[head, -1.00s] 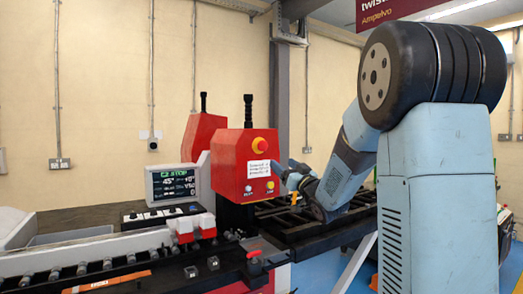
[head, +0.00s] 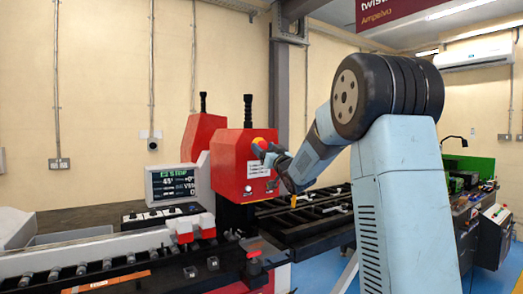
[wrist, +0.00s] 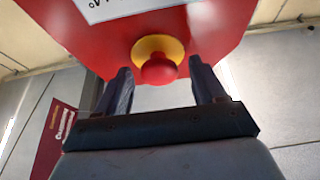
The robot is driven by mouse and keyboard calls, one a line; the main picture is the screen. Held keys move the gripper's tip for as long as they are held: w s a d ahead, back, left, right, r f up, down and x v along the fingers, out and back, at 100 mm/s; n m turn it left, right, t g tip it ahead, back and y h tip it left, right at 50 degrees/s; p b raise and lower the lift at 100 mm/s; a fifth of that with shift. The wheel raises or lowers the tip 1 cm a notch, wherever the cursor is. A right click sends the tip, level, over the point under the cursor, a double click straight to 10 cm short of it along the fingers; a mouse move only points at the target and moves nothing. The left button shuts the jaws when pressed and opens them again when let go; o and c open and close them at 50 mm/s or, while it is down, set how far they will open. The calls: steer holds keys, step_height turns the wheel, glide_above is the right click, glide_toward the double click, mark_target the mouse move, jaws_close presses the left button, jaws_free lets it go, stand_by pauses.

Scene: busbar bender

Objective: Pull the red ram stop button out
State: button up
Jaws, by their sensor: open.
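The red ram stop button (wrist: 159,70) has a round mushroom head on a yellow collar (wrist: 148,48), mounted on the red machine head (wrist: 100,30). In the wrist view my gripper (wrist: 160,82) is open, with one dark finger on each side of the button and a visible gap to both. In the head view the button (head: 260,143) shows in part on the front of the red head, and my gripper (head: 268,152) is right in front of it, covering its lower right side. I cannot tell how deep the fingers reach around it.
A white label sits below the button on the red head. A display (head: 174,184) stands to the left. A dark slatted bed (head: 310,208) lies below my arm. A second red housing (head: 202,135) with a black post stands behind.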

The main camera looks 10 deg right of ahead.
steer(key=shift+c, duration=0.2)
jaws_close()
stand_by(0.5)
